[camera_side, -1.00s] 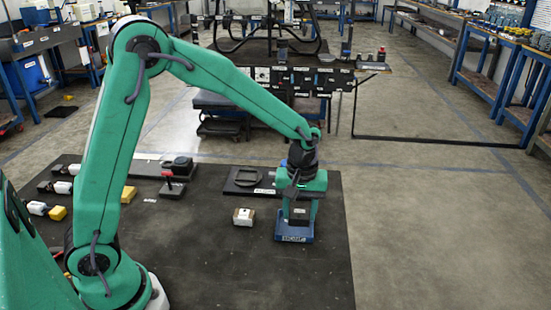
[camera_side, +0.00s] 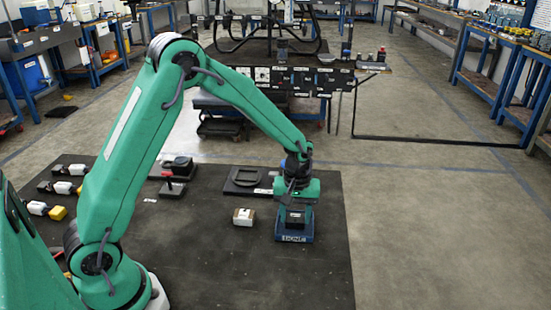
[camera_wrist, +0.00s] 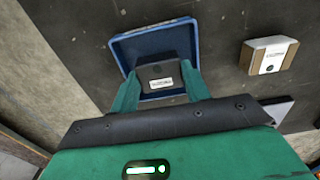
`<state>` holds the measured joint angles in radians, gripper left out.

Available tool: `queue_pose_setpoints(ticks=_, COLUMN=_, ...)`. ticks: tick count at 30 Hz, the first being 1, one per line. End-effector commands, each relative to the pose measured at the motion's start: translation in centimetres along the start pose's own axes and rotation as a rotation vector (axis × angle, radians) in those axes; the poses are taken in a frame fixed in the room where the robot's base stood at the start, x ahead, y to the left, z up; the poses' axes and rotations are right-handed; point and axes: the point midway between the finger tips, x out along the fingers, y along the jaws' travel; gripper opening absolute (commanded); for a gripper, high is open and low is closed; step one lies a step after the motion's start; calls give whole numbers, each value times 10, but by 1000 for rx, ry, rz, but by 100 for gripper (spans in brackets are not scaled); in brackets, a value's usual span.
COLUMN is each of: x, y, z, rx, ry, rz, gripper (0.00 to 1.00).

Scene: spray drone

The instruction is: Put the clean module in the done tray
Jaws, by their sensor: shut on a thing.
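The dark module (camera_side: 295,216) with a pale label is between my gripper's fingers. It also shows in the wrist camera view (camera_wrist: 158,71). My gripper (camera_side: 295,208) is shut on the module and points down over the blue done tray (camera_side: 294,238), whose front reads DONE. In the wrist camera view, the tray (camera_wrist: 122,50) surrounds the module, which is low at or inside its rim. My green fingers (camera_wrist: 160,84) are on either side of the module. I cannot tell whether the module touches the tray floor.
A white and brown block (camera_side: 244,217) stands on the dark mat just left of the tray. A black plate with a ring (camera_side: 247,178) lies behind it. Several small white and yellow parts are at the mat's left. The mat's front middle is clear.

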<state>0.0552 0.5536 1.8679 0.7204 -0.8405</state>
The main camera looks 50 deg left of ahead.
Motion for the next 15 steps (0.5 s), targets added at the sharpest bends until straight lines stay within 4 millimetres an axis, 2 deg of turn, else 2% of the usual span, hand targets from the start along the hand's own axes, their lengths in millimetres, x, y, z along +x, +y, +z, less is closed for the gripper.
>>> queue_pose_setpoints(ticks=3, x=8, y=0, z=0, rx=0, ry=-1, rz=-1, gripper=20)
queue_pose_setpoints(ticks=15, x=11, y=0, z=0, rx=0, ry=0, rz=0, gripper=20)
